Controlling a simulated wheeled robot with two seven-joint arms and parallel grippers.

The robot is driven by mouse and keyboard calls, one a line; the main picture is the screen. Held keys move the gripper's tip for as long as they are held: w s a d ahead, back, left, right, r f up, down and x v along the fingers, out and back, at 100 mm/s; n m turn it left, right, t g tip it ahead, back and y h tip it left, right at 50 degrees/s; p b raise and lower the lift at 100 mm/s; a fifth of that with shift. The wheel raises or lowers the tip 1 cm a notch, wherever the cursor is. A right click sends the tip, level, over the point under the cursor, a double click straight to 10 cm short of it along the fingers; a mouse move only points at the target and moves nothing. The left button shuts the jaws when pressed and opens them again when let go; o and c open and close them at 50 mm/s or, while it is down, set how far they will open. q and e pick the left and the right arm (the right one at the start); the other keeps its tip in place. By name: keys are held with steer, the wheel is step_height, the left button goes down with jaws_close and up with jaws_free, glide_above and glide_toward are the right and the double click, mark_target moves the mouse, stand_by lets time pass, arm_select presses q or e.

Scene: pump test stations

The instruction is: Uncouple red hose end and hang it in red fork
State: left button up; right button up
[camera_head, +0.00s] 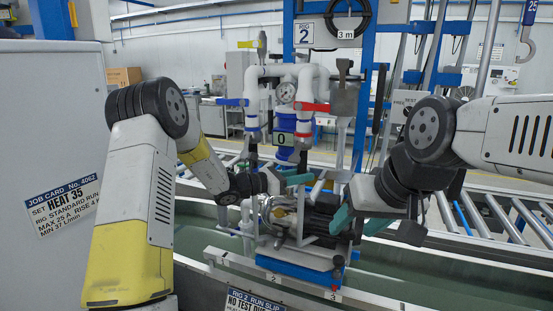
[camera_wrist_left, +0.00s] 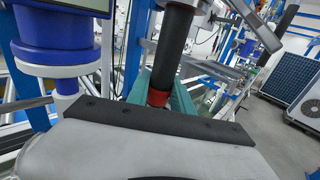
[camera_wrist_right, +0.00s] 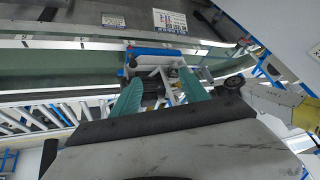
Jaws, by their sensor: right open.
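The hose end (camera_wrist_left: 158,98) shows in the left wrist view as a red collar on a black hose (camera_wrist_left: 176,40). My left gripper (camera_wrist_left: 160,88) has its teal fingers closed in on both sides of the collar. In the head view, my left gripper (camera_head: 307,183) is just above the pump (camera_head: 283,213), and the hose end cannot be made out there. My right gripper (camera_head: 360,221) is open at the pump's right side; its teal fingers also show in the right wrist view (camera_wrist_right: 160,86), with no hose between them. I cannot make out a red fork.
White pipework with a gauge (camera_head: 286,92), a red lever (camera_head: 310,107) and a blue lever (camera_head: 233,102) stands behind the grippers. The pump sits on a blue-edged tray (camera_head: 298,270) over a green conveyor (camera_head: 410,285). A grey cabinet (camera_head: 50,110) is at left.

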mark_target(297, 152)
arm_select(q)
jaws_close()
